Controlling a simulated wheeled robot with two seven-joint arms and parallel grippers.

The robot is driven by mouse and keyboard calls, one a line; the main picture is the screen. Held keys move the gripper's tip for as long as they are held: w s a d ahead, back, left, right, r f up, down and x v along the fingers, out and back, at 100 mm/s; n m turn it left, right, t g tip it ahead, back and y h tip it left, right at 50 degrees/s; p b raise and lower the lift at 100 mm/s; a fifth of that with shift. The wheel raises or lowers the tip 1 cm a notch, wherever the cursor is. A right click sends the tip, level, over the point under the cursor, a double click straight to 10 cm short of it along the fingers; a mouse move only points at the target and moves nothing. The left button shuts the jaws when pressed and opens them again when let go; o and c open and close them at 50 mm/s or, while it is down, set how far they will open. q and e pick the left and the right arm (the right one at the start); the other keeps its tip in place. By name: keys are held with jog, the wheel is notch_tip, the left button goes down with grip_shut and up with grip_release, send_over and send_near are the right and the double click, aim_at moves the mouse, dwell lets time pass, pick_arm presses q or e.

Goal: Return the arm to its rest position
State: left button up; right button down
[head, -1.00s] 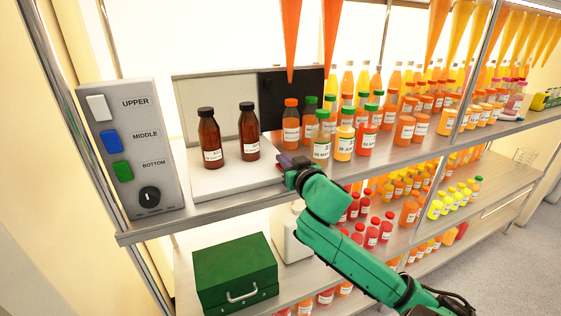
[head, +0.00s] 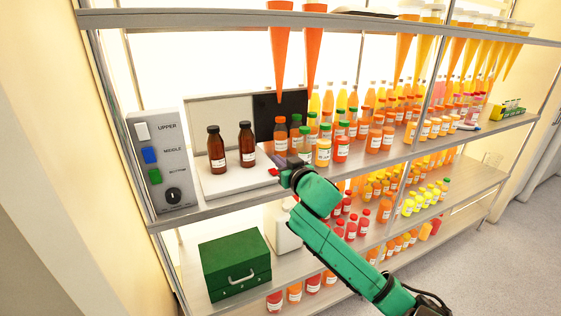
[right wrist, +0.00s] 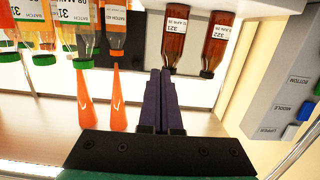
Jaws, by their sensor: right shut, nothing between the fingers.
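My right arm comes in from the lower right of the head view, in green. Its gripper (head: 285,162) is at the front edge of the middle shelf, just right of the white platform (head: 228,183). In the right wrist view the two dark fingers (right wrist: 160,100) lie together with nothing between them. Two brown bottles with black caps, the left one (head: 216,150) and the right one (head: 247,145), stand upright on the platform, apart from the gripper. They also show upside down in the right wrist view (right wrist: 175,40). My left gripper is not in view.
A grey panel (head: 161,165) with white, blue and green buttons and a knob stands left of the platform. Several juice bottles (head: 323,150) stand close behind and right of the gripper. A green case (head: 235,265) sits on the lower shelf. Floor (head: 470,260) is clear at the lower right.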

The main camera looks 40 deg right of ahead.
jog(key=s+a+f+n+g+y, duration=0.1)
jog(key=s+a+f+g, duration=0.3)
jog(key=f, duration=0.6)
jog(key=s+a+f+n+g+y, duration=0.1)
jog(key=s+a+f+g+y, duration=0.15)
jog(key=s+a+f, duration=0.55)
jog(key=s+a+f+n+g+y, duration=0.25)
jog(key=s+a+f+g, duration=0.35)
jog(key=s+a+f, duration=0.4)
jog(key=s+d+f+n+g+b, duration=0.15)
jog(key=f+b, duration=0.25)
jog(key=f, duration=1.3)
jog(key=s+a+f+b, duration=0.1)
jog(key=s+f+b, duration=0.2)
jog(key=f, duration=1.4)
pick_arm(q)
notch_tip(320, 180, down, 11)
jog(key=b, duration=0.4)
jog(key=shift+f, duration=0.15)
pick_arm(e)
jog(key=s+d+f+g, duration=0.1)
jog(key=s+d+f, duration=0.2)
jog(key=s+f, duration=1.2)
jog(key=shift+s+d+f+h, duration=0.15)
jog(key=shift+s+f+h, duration=0.15)
jog(key=shift+h, duration=0.1)
